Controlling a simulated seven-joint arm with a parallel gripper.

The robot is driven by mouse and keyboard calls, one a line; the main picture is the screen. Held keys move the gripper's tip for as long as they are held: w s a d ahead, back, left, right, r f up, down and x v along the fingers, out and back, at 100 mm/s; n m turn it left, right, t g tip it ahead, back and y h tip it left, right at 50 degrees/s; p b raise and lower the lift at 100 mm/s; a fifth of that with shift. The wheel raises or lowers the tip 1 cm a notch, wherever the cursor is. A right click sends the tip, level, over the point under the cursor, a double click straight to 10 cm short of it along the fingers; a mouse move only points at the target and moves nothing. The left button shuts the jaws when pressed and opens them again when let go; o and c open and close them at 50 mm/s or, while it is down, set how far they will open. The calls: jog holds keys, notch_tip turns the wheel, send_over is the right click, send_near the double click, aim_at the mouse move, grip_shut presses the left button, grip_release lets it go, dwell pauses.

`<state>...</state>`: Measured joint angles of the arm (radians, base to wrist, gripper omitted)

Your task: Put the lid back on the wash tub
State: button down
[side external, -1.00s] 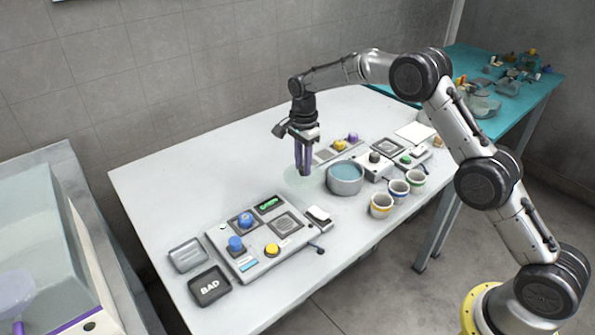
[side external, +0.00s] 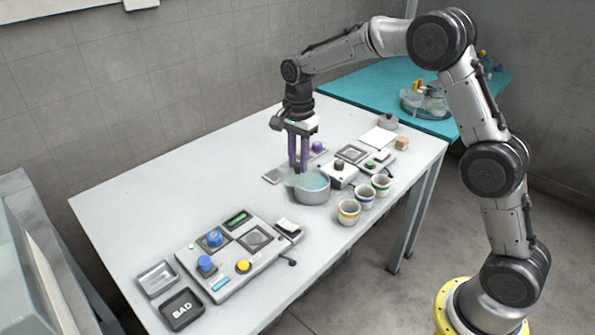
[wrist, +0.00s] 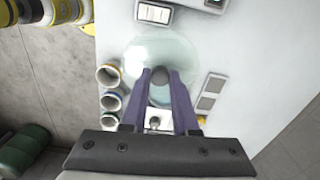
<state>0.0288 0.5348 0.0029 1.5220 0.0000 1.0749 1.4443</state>
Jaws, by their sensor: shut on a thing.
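The wash tub (side external: 312,195) is a grey round tub with blue contents on the table. The lid (side external: 290,180) is a clear, pale green disc. My gripper (side external: 299,170) points down and is shut on the lid's knob. The lid overlaps the tub's left part in the side view, with the tub's right part uncovered. In the wrist view the lid (wrist: 140,53) spreads out beyond the purple fingers (wrist: 160,77), which pinch its dark knob. The tub (wrist: 160,98) shows partly between the fingers, offset from the lid's centre. I cannot tell the height gap.
Several banded cups (side external: 349,213) stand right of the tub, close to it. A switch box (side external: 340,175) sits just behind it. A control panel (side external: 237,255), a black BAD tray (side external: 182,309) and a grey tray (side external: 157,279) lie at the front. The table's left side is clear.

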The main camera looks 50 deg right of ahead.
jog(key=w+d+f+m, duration=0.1)
jog(key=w+d, duration=0.3)
jog(key=d, duration=0.5)
jog(key=shift+s+d+f, duration=0.15)
jog(key=shift+f, duration=1.7)
jog(key=shift+s+d+f, duration=0.1)
jog(key=shift+d+f, duration=0.05)
jog(key=shift+f, duration=1.65)
jog(key=shift+f, duration=0.15)
jog(key=shift+c, duration=0.6)
grip_release()
notch_tip(320, 180, up, 7)
